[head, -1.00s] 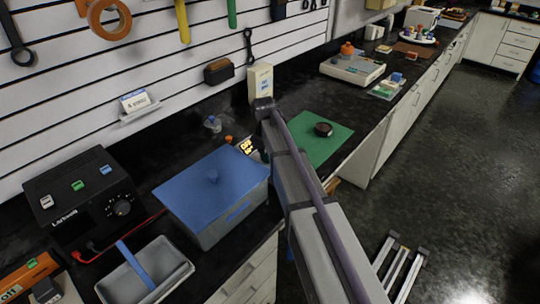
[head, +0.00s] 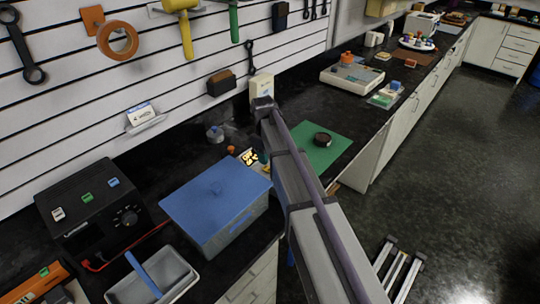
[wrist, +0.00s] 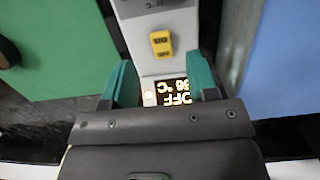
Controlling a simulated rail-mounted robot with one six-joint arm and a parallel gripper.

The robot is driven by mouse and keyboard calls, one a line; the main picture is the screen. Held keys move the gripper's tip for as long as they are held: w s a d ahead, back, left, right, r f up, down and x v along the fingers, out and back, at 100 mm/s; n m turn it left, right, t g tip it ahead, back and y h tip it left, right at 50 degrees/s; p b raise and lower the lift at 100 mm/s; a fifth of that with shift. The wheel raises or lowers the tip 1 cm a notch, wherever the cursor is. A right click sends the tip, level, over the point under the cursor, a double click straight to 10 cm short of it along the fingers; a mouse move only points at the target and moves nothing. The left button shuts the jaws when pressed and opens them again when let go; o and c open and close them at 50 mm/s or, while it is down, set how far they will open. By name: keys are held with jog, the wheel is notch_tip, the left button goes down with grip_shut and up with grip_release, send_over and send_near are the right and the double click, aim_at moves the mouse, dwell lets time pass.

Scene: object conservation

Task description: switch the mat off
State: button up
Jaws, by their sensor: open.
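The green mat (head: 335,151) lies on the dark bench with a dark round object (head: 322,139) on it. Its control unit is beside it, partly hidden by my arm in the head view. In the wrist view the white unit (wrist: 132,27) carries a yellow switch (wrist: 161,43) and a lit display (wrist: 175,93), seen upside down, that appears to read OFF and 36 °C. A small light glows beside the display. My gripper (wrist: 162,84) is open, its green fingertips on either side over the display end of the unit, with the switch just beyond them. Contact cannot be told.
A grey box with a blue lid (head: 215,190) stands close to the unit, and its blue lid also shows at right in the wrist view (wrist: 288,60). A black power supply (head: 95,210) and a grey tray (head: 175,283) are at left.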

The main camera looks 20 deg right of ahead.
aim_at(267, 168)
jog(key=r+p, duration=0.1)
jog(key=r, duration=0.1)
jog(key=r+p, duration=0.2)
jog(key=r, duration=0.1)
jog(key=shift+w+a+r, duration=0.2)
jog(key=shift+w+r, duration=0.1)
jog(key=s+a+f+m, duration=0.1)
jog(key=s+a+m, duration=0.1)
jog(key=s, duration=1)
jog(key=s+a+m+t+b, duration=0.1)
jog(key=s+m, duration=0.3)
jog(key=s, duration=0.8)
jog(key=shift+s+a+f+m+y, duration=0.15)
jog(key=shift+a+f+m+y, duration=0.2)
jog(key=shift+a+y, duration=0.1)
